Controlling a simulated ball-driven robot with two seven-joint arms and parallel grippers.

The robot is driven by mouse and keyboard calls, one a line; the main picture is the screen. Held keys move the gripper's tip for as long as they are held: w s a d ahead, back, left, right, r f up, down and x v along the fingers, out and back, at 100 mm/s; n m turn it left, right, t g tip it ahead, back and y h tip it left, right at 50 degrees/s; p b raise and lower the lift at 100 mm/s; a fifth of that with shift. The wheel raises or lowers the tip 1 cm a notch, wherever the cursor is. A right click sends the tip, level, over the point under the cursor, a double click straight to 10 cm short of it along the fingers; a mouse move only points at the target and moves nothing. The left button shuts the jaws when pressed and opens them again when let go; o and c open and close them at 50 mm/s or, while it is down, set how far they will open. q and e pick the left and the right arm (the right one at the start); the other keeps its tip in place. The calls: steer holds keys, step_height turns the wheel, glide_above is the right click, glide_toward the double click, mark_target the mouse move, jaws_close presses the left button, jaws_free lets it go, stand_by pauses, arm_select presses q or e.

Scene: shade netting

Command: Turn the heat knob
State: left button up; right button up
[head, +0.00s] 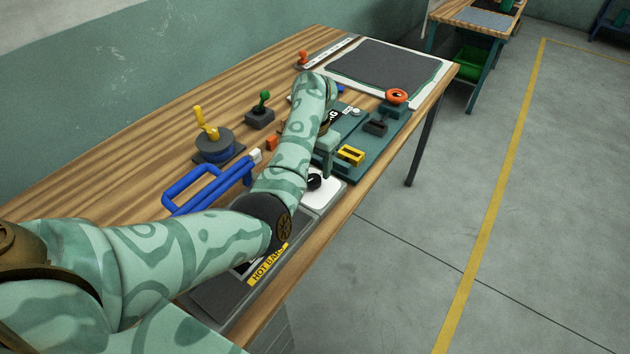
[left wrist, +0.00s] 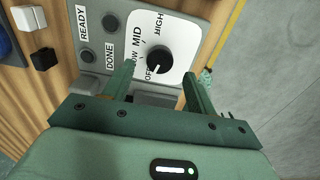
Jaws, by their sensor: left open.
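The heat knob (left wrist: 159,60) is a round black dial on a white plate marked OFF, LOW, MID and HIGH. Its white pointer mark faces the OFF label in the left wrist view. It also shows in the head view as a small black knob (head: 313,182) near the table's front edge. My left gripper (left wrist: 158,86) is open, with a green finger on each side below the knob in the left wrist view. Nothing is between the fingers, and they look apart from the knob. In the head view my forearm hides part of the panel. My right gripper is in neither view.
The knob's grey panel (left wrist: 103,22) has READY and DONE indicators. A blue handle frame (head: 195,190), a yellow lever (head: 205,122) and a green-knobbed lever (head: 264,100) stand behind. A teal board (head: 385,145) with a yellow block and a red-orange wheel (head: 397,96) lies beyond.

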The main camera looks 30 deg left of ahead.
mark_target(314, 178)
arm_select(q)
step_height(314, 178, down, 3)
steer(key=shift+f+b, duration=0.15)
steer(key=shift+b, duration=0.35)
steer(key=shift+f, duration=0.55)
steer(key=c, duration=1)
steer(key=shift+r, duration=0.1)
